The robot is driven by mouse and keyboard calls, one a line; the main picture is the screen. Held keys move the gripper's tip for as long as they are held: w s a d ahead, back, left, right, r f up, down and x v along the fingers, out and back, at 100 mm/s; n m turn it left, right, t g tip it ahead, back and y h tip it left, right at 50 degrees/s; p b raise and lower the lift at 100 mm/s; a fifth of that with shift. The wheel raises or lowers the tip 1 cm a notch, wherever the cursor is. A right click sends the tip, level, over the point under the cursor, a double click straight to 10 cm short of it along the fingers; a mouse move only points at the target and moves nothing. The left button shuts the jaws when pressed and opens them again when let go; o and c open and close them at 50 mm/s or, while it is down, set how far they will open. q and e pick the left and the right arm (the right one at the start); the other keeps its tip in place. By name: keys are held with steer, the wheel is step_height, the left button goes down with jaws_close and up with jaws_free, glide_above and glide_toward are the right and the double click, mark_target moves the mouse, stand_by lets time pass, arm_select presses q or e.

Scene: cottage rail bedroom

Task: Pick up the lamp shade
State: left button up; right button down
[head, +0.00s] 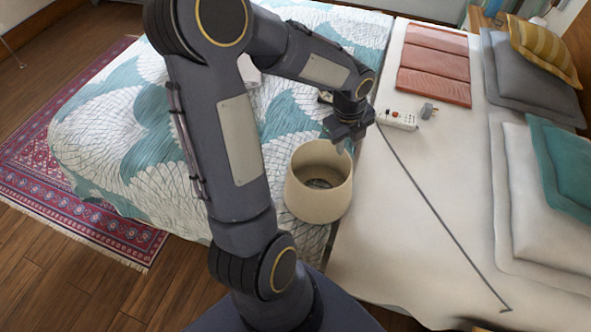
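The lamp shade (318,198) is a cream, open-topped drum standing on the patterned bedspread, near the edge of the white sheet. My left arm comes in from the left and reaches over the bed. My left gripper (343,146) is just above the far rim of the shade, pointing down. Its fingers are small and partly hidden by the wrist, so I cannot tell whether they are open or touching the rim. My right gripper is not in view.
A white power strip (397,119) with a plug lies on the white sheet (400,220), and a dark cord crosses it. A folded pink cloth (435,62) lies farther back. Pillows (545,195) line the right side. A red rug (75,150) covers floor at left.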

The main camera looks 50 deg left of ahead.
mark_target(345, 165)
arm_select(q)
steer(key=f, duration=0.7)
steer(key=shift+w+d+f+b, duration=0.25)
steer(key=shift+w+f+b, duration=0.05)
steer(key=shift+w+b, duration=0.05)
jaws_close()
